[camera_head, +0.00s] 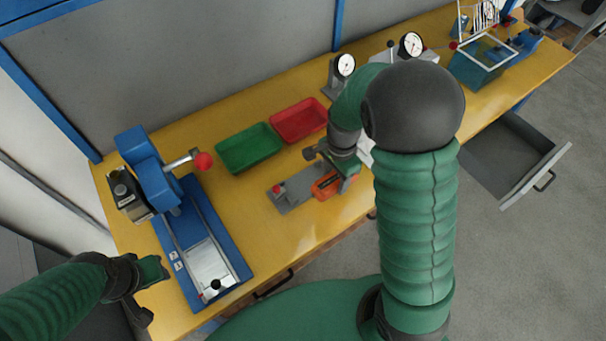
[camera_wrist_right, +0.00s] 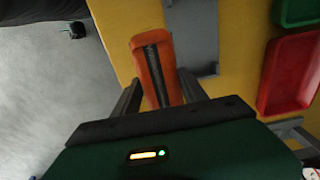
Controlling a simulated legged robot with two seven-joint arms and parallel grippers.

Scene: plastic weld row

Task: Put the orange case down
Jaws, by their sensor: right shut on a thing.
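The orange case (camera_head: 325,186) is in my right gripper (camera_head: 338,178), over the front part of the yellow bench, beside a grey plate (camera_head: 293,195). In the right wrist view the orange case (camera_wrist_right: 150,52) has a dark strip along its middle and sits between the two fingers of my right gripper (camera_wrist_right: 157,95). I cannot tell whether the case touches the bench. The right arm hides part of the bench behind it. My left gripper (camera_head: 150,285) is at the lower left, near the bench's front left edge; its fingers are not clear.
A green tray (camera_head: 248,148) and a red tray (camera_head: 298,120) stand behind the grey plate. A blue press (camera_head: 150,170) with a red-knobbed lever is at left. Dial gauges (camera_head: 345,66) stand at the back. An open drawer (camera_head: 500,155) juts out at right.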

